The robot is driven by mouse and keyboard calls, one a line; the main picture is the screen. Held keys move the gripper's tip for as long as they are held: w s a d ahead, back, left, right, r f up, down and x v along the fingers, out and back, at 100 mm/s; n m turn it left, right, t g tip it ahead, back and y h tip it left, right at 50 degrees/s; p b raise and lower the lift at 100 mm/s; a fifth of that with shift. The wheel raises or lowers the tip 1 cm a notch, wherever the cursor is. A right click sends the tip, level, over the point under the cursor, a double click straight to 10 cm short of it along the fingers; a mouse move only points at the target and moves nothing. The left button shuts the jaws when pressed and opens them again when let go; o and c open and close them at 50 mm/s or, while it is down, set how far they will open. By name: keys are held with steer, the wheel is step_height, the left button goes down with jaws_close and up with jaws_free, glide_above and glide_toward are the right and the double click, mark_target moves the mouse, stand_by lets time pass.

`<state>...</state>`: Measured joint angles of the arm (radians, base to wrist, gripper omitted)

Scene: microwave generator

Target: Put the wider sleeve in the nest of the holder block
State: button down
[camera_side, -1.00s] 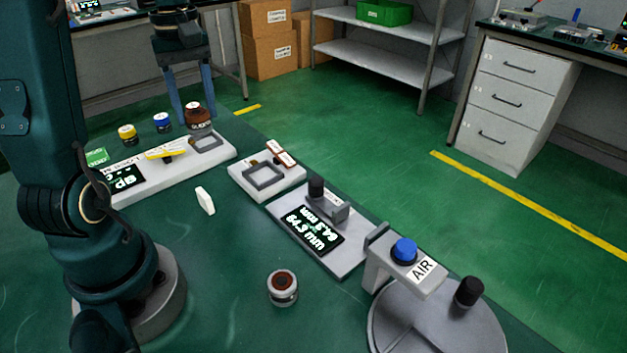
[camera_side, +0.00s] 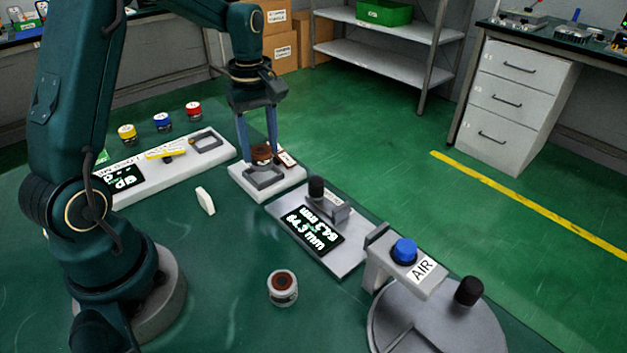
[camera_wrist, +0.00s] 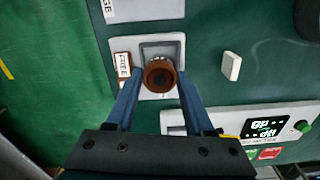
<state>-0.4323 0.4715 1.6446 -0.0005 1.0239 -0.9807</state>
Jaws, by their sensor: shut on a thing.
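My gripper (camera_side: 261,155) is shut on a brown sleeve (camera_side: 262,152). In the wrist view the sleeve (camera_wrist: 159,76) is upright between the fingertips, with a dark bore. The white holder block (camera_side: 237,183) has a raised grey square frame, the nest (camera_side: 264,178). The held sleeve is above the back part of the nest in the side view. In the wrist view it covers the near part of the nest (camera_wrist: 161,42). Whether it touches the frame I cannot tell. A second sleeve-like part (camera_side: 283,287), grey with a brown centre, stands on the table.
A gauge with a lit display (camera_side: 311,232) stands right of the holder block, and an AIR stand (camera_side: 421,268) is beyond it. A long white unit (camera_side: 140,184) lies to the left, with several coloured caps behind.

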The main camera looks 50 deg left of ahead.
mark_target(260, 150)
steer(key=shift+f, duration=1.4)
steer(key=shift+f, duration=0.15)
steer(key=shift+c, duration=1.4)
jaws_free()
